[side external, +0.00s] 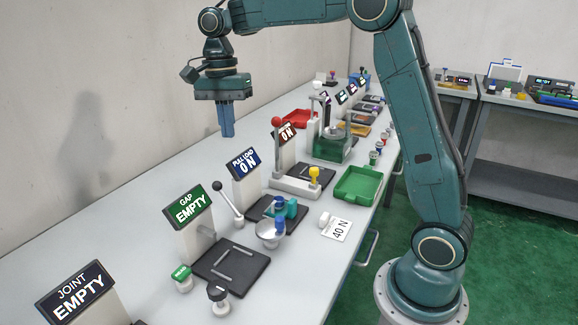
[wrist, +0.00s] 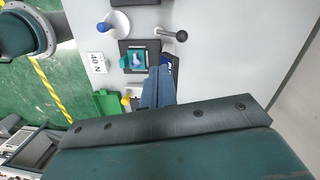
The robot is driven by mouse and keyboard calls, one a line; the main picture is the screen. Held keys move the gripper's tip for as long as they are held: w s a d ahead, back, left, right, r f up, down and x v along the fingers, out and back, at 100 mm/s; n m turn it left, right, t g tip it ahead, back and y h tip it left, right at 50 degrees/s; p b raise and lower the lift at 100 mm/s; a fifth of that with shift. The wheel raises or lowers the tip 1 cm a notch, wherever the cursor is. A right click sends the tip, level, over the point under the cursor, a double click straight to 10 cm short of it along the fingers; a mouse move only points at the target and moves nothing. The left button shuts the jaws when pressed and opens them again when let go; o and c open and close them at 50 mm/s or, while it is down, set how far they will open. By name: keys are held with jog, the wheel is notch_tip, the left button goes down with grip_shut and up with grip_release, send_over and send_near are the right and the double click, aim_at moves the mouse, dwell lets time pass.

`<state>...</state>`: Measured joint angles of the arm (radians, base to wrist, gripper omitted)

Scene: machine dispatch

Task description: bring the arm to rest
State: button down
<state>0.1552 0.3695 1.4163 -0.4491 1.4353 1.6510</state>
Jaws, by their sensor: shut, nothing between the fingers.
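My gripper (side external: 228,133) hangs above the back part of the long bench in the side view, pointing down, beyond the row of stations. Its blue fingers are shut together with nothing between them, and it touches nothing. In the wrist view the gripper fingers (wrist: 158,88) point toward the bench, with the station holding a teal block (wrist: 137,59) just past them. My arm stands at the right and arches over the bench.
The bench (side external: 110,215) carries signs "GAP EMPTY" (side external: 193,209), "PULL LOAD 0 N" (side external: 244,166) and "JOINT EMPTY" (side external: 76,294). A black-knobbed lever (side external: 227,200), a red-knobbed post (side external: 277,145), a green tray (side external: 358,184) and a "40 N" card (side external: 340,229) stand along it.

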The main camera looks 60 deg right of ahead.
jog(key=s+a+r+n+t, duration=0.2)
jog(key=s+n, duration=0.2)
jog(key=s, duration=0.3)
jog(key=s+a+r+n+t, duration=0.1)
jog(key=s+a+r+n, duration=0.15)
jog(key=s, duration=0.35)
jog(key=s+d+f+n+t, duration=0.1)
jog(key=s+f+n+t, duration=0.2)
jog(key=s+n, duration=0.6)
jog(key=s+f, duration=0.2)
jog(key=s, duration=0.3)
jog(key=shift+d+f+t+h, duration=0.2)
jog(key=shift+f+t+h, duration=0.1)
jog(key=shift+h, duration=0.1)
